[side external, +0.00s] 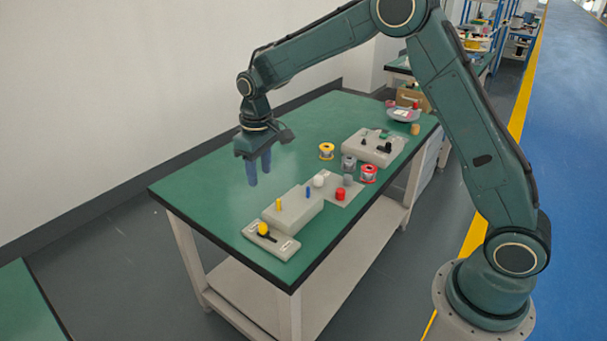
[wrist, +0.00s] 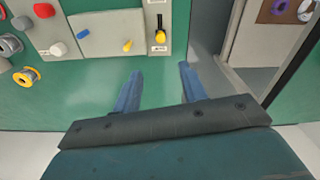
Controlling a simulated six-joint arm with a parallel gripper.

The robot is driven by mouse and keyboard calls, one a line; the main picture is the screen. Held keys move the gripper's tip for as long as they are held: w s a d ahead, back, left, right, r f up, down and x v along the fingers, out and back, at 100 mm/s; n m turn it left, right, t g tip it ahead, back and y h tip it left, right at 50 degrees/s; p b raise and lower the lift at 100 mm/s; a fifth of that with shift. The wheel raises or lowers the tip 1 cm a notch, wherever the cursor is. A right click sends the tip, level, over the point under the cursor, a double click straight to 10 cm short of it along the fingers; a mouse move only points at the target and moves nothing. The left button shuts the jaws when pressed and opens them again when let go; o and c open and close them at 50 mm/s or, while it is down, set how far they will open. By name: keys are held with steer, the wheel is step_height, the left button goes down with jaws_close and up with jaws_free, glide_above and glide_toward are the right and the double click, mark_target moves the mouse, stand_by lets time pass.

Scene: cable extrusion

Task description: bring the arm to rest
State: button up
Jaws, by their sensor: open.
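My gripper (side external: 259,168) hangs from my green arm above the left part of the green table (side external: 215,195), pointing down. Its two blue fingers stand apart with nothing between them. In the wrist view my gripper (wrist: 160,82) shows the same spread, empty fingers over bare green tabletop. The fingers are clear of the grey blocks on the table. Whether the fingertips touch the tabletop cannot be told, but they appear above it.
Grey blocks with a yellow peg (side external: 278,204), a blue peg (side external: 308,191) and a red knob (side external: 340,194) line the table's front side. A yellow spool (side external: 326,151) and a red spool (side external: 368,173) stand further right. The table's back left is clear.

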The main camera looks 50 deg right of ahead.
steer(key=s+d+r+m+t, duration=0.1)
steer(key=s+r+t, duration=0.1)
steer(key=s+r, duration=1.3)
steer(key=s+d+m+t, duration=0.1)
steer(key=s+t, duration=0.2)
steer(key=s, duration=1.5)
